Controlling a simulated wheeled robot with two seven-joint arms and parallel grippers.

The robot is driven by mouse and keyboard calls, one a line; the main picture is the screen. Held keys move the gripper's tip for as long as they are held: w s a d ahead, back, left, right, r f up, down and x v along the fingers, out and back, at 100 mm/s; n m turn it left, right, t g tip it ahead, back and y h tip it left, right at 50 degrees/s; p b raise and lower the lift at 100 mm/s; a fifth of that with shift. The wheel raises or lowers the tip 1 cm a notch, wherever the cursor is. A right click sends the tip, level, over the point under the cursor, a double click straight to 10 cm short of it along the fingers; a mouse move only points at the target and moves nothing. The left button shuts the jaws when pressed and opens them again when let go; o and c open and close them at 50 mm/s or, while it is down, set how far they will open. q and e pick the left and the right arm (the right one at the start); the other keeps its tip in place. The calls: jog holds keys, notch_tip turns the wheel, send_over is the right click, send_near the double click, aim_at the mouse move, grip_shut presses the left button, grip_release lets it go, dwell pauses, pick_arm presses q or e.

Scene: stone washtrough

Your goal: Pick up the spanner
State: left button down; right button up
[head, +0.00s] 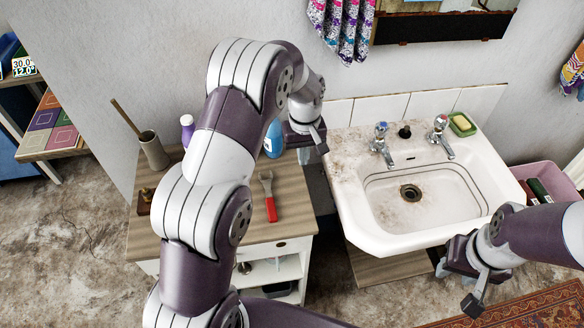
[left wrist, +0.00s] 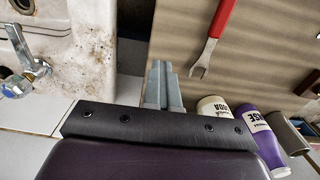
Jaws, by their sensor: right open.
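The spanner (head: 270,209) lies on the wooden top of the small cabinet, with a red handle and a grey open-jaw head pointing toward the wall. It also shows in the left wrist view (left wrist: 218,37), to the right of my fingers and apart from them. My left gripper (head: 321,146) is above the gap between cabinet and basin, beyond and to the right of the spanner. Its two grey fingers (left wrist: 164,84) are together with nothing visible between them. My right gripper (head: 457,287) is open and empty in front of the basin, far from the spanner.
A blue bottle (head: 273,140), a purple bottle (head: 187,130) and a brush holder (head: 154,152) stand along the cabinet top's back. The white basin (head: 350,205) with two taps is on the right. The cabinet top (head: 290,215) around the spanner is clear.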

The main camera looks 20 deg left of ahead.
pick_arm(q)
jog(key=shift+w+a, duration=0.15)
jog(key=shift+w, duration=0.2)
jog(key=shift+c, duration=1.9)
grip_release()
jog(key=shift+s+d+r, duration=0.1)
jog(key=shift+s+d, duration=0.15)
jog(key=shift+w+a, duration=0.1)
